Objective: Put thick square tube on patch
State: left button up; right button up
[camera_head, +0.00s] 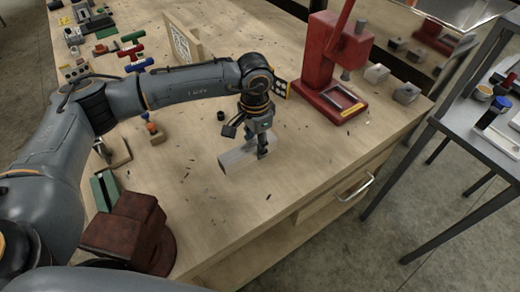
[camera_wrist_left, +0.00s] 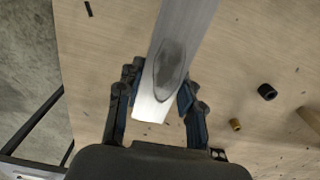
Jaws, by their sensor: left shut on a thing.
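My left gripper (camera_head: 259,146) is over the wooden bench, pointing down. It is shut on a light grey metal square tube (camera_head: 236,158), which lies across the fingers, low over the bench top. I cannot tell whether the tube touches the wood. In the left wrist view the tube (camera_wrist_left: 185,30) runs between the fingers of the left gripper (camera_wrist_left: 158,100), with a dark oval mark on its face. I cannot make out a separate patch on the bench. My right gripper is not in view.
A red press (camera_head: 318,62) stands at the back right of the bench. A dark red vise (camera_head: 128,232) sits at the front left. A small black ring (camera_wrist_left: 267,92) and a brass piece (camera_wrist_left: 235,124) lie near the tube. The bench's front middle is mostly clear.

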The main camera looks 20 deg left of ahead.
pick_arm(q)
jog(key=shift+d+f, duration=0.25)
jog(key=f+p, duration=0.2)
jog(key=f, duration=0.1)
jog(key=shift+w+d, duration=0.1)
jog(key=shift+d, duration=0.3)
jog(key=shift+f, duration=0.45)
jog(key=shift+a, duration=0.1)
jog(key=shift+f, duration=0.15)
jog(key=o, duration=1.3)
jog(key=shift+c, duration=0.2)
